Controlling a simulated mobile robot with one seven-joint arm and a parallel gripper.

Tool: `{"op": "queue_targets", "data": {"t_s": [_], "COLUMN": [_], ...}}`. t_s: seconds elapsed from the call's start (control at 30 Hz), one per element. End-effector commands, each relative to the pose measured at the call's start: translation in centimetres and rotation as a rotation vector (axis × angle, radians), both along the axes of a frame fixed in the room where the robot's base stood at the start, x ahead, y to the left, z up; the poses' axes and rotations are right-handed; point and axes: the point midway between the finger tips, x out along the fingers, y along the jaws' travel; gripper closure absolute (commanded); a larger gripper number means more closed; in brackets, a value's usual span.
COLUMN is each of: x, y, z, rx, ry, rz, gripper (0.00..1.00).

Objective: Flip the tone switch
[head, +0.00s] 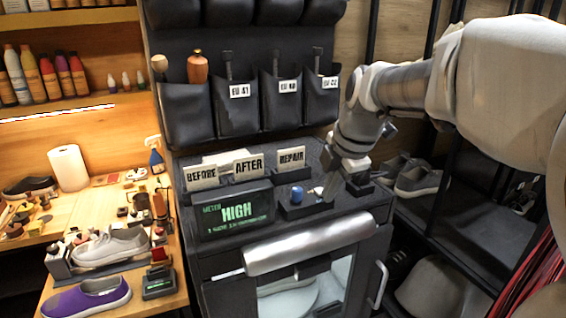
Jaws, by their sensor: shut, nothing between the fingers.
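The black cabinet (215,262) carries a meter screen (236,212) that reads "HIGH" in green, with a smaller line below too small to read. Right of the screen a small dark control panel (292,212) on the cabinet top bears a blue knob (297,194) and a small pale lever (317,191), which may be the tone switch; its setting cannot be told.
Cards "BEFORE" (202,175), "AFTER" (249,165) and "REPAIR" (292,158) stand behind the panel. A bench with a grey sneaker (110,246) and a purple shoe (88,297) is left; a shoe rack (465,225) is right.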

Motion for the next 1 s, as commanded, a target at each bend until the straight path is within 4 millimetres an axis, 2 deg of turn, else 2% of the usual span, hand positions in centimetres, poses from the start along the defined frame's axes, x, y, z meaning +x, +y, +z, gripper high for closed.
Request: {"op": "queue_targets", "data": {"t_s": [0.23,0.53,1.0], "x": [0.7,0.7,0.7], "y": [0.3,0.2,0.2], "z": [0.6,0.3,1.8], "rx": [-0.018,-0.018,-0.019], "ry": [0.059,0.059,0.058], "rz": [0.002,0.0,0.0], "gripper": [1.0,1.0,1.0]}}
